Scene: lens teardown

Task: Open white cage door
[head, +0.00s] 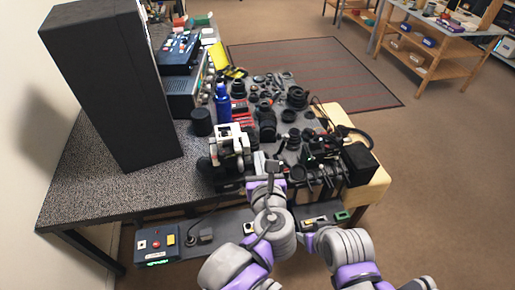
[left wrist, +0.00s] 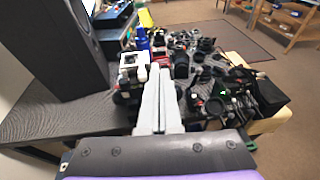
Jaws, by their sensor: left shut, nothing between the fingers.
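A white cage-like part (head: 230,141) stands at the near edge of the cluttered table, on top of dark equipment. It also shows in the left wrist view (left wrist: 133,63), just left of my fingers. I cannot tell which piece of it is the door. My left gripper (head: 272,166) is at the table's near edge, to the right of the white cage and apart from it. In the left wrist view its two pale fingers (left wrist: 158,70) lie together with nothing between them. Part of my right arm shows at the bottom of the head view, but its gripper cannot be made out.
A tall black box (head: 110,80) stands on the left of the table (head: 85,190). A blue bottle (head: 222,103) and a black cylinder (head: 201,122) stand behind the cage. Many dark lens parts crowd the right. A control box with a red button (head: 157,244) sits lower left.

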